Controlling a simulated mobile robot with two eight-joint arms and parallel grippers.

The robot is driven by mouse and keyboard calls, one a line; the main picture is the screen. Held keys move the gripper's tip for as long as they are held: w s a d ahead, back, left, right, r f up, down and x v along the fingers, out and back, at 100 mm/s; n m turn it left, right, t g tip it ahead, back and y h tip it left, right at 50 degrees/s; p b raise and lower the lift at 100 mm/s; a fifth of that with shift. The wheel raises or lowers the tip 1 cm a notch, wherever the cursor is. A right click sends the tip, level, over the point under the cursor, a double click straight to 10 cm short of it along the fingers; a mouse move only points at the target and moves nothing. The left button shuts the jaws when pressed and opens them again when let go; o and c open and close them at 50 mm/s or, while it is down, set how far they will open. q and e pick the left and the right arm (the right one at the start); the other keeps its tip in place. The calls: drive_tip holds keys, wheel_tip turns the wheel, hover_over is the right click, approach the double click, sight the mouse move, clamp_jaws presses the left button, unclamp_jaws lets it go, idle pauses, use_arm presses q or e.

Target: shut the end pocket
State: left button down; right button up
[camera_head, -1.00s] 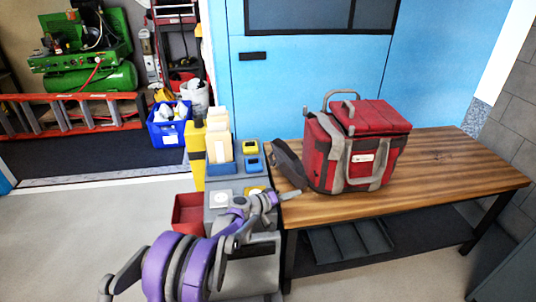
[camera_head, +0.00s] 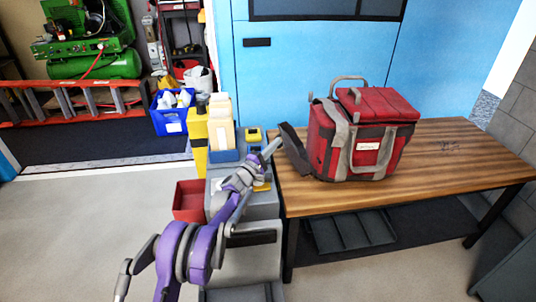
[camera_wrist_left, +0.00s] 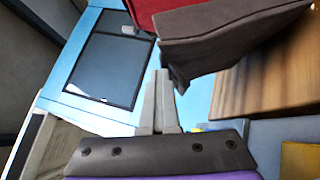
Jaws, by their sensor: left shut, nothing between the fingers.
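A red and grey bag (camera_head: 352,145) stands on the wooden table. Its end pocket (camera_head: 293,148) is a dark grey flap that leans outward from the bag's left end, so it stands open. In the left wrist view the flap (camera_wrist_left: 232,36) spans the upper right, with the red of the bag (camera_wrist_left: 158,10) behind it. My left gripper (camera_head: 272,148) is shut and empty, just left of the flap's outer side. In the left wrist view its fingertips (camera_wrist_left: 162,74) are close to the flap's near corner; I cannot tell if they touch. My right gripper is not in view.
The wooden table (camera_head: 460,160) is clear to the right of the bag. Left of the table a grey cart (camera_head: 262,207) carries yellow and blue items, with a red bin (camera_head: 189,200) at its side. A blue door (camera_head: 300,75) stands behind.

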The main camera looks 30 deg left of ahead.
use_arm(q)
drive_tip(key=shift+w+d, duration=0.2)
drive_tip(key=shift+w, duration=0.45)
drive_tip(key=shift+w+d, duration=0.15)
drive_tip(key=shift+w, duration=0.45)
drive_tip(key=shift+s+d, duration=0.1)
idle(0.5)
